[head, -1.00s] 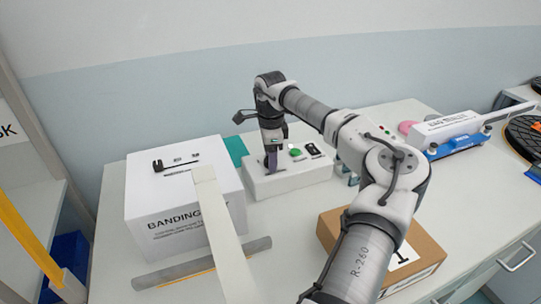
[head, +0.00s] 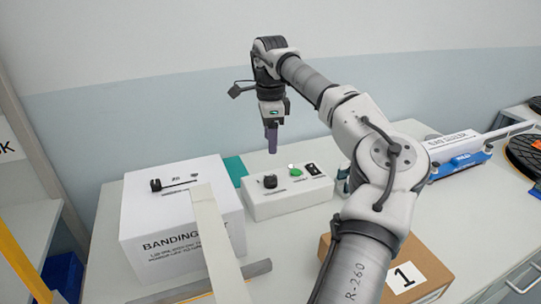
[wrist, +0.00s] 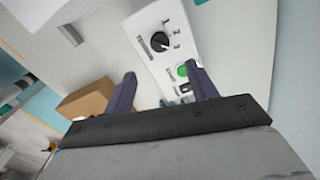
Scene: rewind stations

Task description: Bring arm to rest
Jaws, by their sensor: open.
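My gripper (head: 272,138) hangs pointing down in the head view, a little above the white control box (head: 290,202). In the wrist view its two dark fingers (wrist: 163,88) stand apart with nothing between them. The control box (wrist: 150,45) shows there with a black knob (wrist: 158,39), positions numbered 1 to 3, and a green button (wrist: 182,71). In the head view the black knob (head: 270,181) and green button (head: 295,172) are on its top, clear of the fingers.
A white banding box (head: 180,222) stands to the left. A cardboard box (head: 432,270) marked 1 lies at the front right, partly behind my arm. A bag sealer (head: 455,150) and a black reel (head: 525,150) are at the right. Open air surrounds the gripper.

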